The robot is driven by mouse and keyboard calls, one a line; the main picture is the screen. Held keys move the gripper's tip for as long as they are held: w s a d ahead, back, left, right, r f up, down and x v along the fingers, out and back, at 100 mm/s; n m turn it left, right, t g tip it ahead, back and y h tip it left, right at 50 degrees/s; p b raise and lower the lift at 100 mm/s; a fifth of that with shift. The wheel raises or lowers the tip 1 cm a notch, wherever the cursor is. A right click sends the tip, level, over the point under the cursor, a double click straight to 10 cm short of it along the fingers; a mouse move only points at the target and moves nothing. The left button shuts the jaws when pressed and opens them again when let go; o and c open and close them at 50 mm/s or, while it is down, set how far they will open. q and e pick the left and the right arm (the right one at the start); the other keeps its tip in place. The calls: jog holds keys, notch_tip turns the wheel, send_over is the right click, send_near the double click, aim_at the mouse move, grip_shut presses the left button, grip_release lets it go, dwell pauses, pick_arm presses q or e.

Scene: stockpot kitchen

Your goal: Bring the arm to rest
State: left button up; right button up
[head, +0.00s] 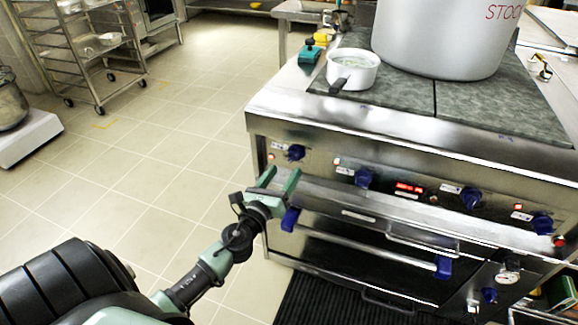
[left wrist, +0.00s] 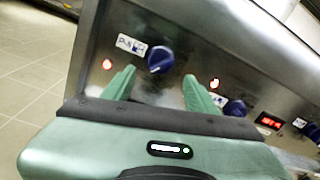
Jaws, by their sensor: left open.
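My left gripper (head: 279,180) is open and empty in front of the stove's front panel (head: 325,175), near its left end. In the head view it is below and to the left of the leftmost blue knob (head: 295,152). In the left wrist view that knob (left wrist: 160,60) shows between and beyond the two green fingers (left wrist: 158,82). The fingers appear apart from the knob. The left arm reaches in from the lower left. My right gripper is not in view.
A large stockpot (head: 440,35) and a white saucepan (head: 352,68) stand on the stovetop. The oven handle (head: 365,248) lies below the panel. A wheeled rack (head: 85,50) stands far left. Tiled floor (head: 150,150) left of the stove is clear.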

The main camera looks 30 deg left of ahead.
pick_arm(q)
jog(key=shift+s+d, duration=0.15)
jog(key=shift+s, duration=0.9)
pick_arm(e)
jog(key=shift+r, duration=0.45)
